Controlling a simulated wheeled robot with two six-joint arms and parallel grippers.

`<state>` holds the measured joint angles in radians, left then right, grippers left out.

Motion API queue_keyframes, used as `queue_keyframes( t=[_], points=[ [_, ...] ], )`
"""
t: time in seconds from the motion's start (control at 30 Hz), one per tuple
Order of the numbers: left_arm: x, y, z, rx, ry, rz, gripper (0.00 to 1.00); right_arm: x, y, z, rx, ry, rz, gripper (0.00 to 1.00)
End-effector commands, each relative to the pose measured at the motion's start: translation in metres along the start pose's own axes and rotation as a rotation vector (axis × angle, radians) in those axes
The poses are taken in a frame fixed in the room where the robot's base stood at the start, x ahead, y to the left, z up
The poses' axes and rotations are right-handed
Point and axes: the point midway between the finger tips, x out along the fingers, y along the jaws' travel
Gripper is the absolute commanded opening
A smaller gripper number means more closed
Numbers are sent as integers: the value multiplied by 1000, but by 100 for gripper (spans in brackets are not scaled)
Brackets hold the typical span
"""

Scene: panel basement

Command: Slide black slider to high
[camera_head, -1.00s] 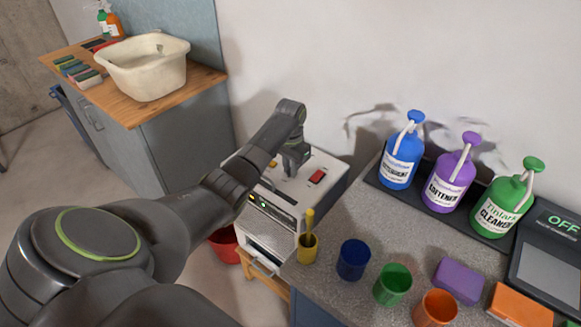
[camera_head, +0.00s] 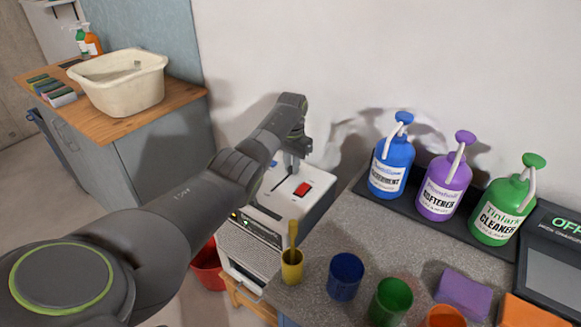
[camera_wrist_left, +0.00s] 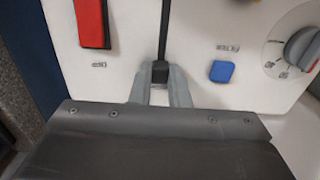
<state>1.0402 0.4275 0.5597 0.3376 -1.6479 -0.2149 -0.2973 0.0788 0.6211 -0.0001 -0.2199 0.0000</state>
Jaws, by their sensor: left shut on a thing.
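The black slider (camera_wrist_left: 160,72) sits at the near end of a straight dark slot (camera_wrist_left: 165,28) in a white panel, seen in the left wrist view. My left gripper (camera_wrist_left: 163,85) is shut on it, one grey finger on each side. In the head view my left gripper (camera_head: 291,168) reaches down to the top of a white machine (camera_head: 318,205). The slot (camera_head: 282,182) runs from the gripper toward the machine's front. The gripper hides the slider there. My right gripper is not in view.
A red switch (camera_wrist_left: 91,22) and a blue button (camera_wrist_left: 222,71) flank the slot. A grey dial (camera_wrist_left: 302,48) is further right. A counter (camera_head: 350,240) with bottles and coloured cups stands beside the machine. The wall is close behind.

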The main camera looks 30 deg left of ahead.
Motion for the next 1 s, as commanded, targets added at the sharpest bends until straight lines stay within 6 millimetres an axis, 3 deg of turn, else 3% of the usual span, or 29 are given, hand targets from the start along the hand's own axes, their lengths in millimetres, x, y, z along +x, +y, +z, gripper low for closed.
queue_keyframes(
  t=[0.07, 0.1, 0.27, 0.53, 0.67, 1.0],
  points=[
    [-4, 0, -3, 1, 15, -3, 0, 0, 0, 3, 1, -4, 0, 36],
    [-4, -1, -3, 1, 15, -4, 18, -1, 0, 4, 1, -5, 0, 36],
    [-3, 0, -2, 1, 11, -3, 38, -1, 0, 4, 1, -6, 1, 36],
    [-3, 0, -2, 1, 8, -2, 38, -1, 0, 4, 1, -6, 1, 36],
    [-12, -1, -2, 0, 8, -2, 38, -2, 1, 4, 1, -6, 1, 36],
    [-86, -1, -2, 1, 13, -3, 38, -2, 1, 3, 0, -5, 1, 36]
  ],
)
